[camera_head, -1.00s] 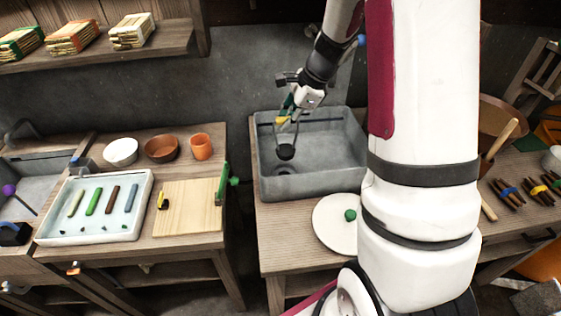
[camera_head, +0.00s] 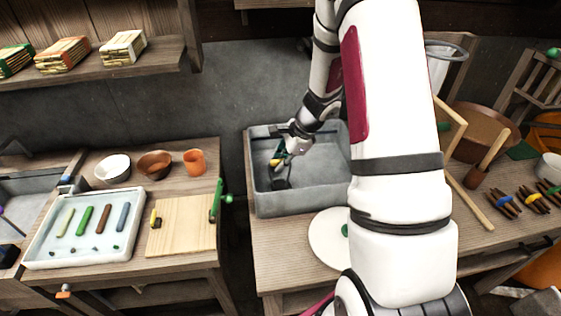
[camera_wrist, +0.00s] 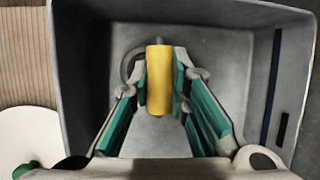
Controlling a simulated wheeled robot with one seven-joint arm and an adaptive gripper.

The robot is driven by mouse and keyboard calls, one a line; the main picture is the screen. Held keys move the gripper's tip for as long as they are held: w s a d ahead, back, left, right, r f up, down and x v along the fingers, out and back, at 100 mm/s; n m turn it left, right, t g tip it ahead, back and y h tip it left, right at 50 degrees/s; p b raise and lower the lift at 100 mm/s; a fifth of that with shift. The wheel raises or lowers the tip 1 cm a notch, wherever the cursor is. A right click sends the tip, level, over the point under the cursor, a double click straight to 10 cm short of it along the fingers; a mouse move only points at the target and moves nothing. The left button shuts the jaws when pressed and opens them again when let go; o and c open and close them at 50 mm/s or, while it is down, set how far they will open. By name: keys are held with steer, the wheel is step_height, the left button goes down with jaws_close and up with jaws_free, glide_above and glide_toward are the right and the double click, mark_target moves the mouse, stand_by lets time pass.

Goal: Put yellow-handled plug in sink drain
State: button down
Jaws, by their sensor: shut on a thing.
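The grey sink (camera_head: 310,200) stands on the wooden bench, mostly left of my arm. My gripper (camera_head: 279,160) is inside the sink, pointing down, shut on the yellow-handled plug. The plug's dark round body (camera_head: 281,184) hangs below the fingers, low over the sink floor; I cannot tell whether it touches. In the wrist view the yellow handle (camera_wrist: 159,80) sits between the green-padded fingers, with the grey sink wall (camera_wrist: 78,100) beyond. A grey curved ring (camera_wrist: 130,66) shows partly behind the handle; I cannot tell whether it is the drain. The drain is not clear in the head view.
A round pale board (camera_head: 326,236) with a green knob lies in front of the sink. At left are a white tray (camera_head: 52,254) of coloured bars, a wooden board (camera_head: 185,240), bowls and an orange cup (camera_head: 194,162). Tools and a large bowl stand at right.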

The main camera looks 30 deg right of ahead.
steer(key=shift+f, duration=0.25)
steer(key=c, duration=1.5)
jaws_free()
steer(key=shift+r, duration=0.1)
